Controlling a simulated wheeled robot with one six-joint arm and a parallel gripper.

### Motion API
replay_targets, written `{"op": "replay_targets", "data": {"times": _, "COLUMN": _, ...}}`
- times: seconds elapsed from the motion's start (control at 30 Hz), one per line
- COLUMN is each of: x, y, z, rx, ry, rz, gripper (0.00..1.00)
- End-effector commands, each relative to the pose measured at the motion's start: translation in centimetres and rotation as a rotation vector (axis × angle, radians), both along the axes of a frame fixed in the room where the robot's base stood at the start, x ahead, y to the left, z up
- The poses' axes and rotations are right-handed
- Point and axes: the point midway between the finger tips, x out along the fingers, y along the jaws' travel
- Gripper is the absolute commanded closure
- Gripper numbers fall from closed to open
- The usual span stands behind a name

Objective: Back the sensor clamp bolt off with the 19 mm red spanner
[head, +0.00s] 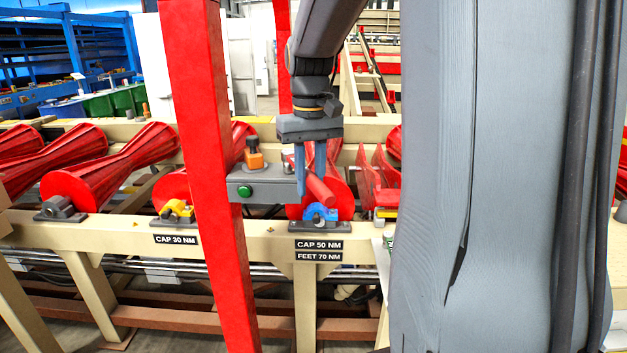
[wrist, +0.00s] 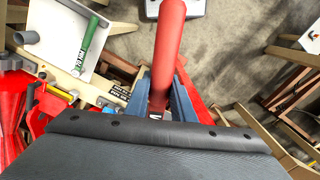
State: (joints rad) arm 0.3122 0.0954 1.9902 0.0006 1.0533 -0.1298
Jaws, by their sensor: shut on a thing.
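My gripper (head: 311,176) points down near the centre of the head view, its blue-grey fingers shut on the red spanner (head: 319,190). In the wrist view the spanner's red handle (wrist: 168,50) stands out between the fingers (wrist: 158,98) and reaches toward the top edge. The spanner's jaw end is hidden, and its size mark cannot be read. An orange clamp (head: 254,159) with a dark bolt head (head: 252,142) sits left of my gripper, above a grey box (head: 270,187) with a green button. The spanner appears apart from the bolt.
A red post (head: 205,150) stands in front, left of the box. A blue bearing cap (head: 320,213) lies below my gripper, a yellow one (head: 177,211) farther left. Red rollers (head: 110,165) line the beige rail (head: 120,233). A white tray (wrist: 105,60) holds a green-handled tool (wrist: 89,42).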

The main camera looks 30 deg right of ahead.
Motion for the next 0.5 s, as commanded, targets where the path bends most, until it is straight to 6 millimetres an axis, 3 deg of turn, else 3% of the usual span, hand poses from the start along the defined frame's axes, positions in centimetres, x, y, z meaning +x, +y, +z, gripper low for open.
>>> {"op": "replay_targets", "data": {"times": 0.5, "x": 0.0, "y": 0.0, "z": 1.5, "rx": -0.001, "ry": -0.003, "rz": 0.0, "gripper": 1.0}}
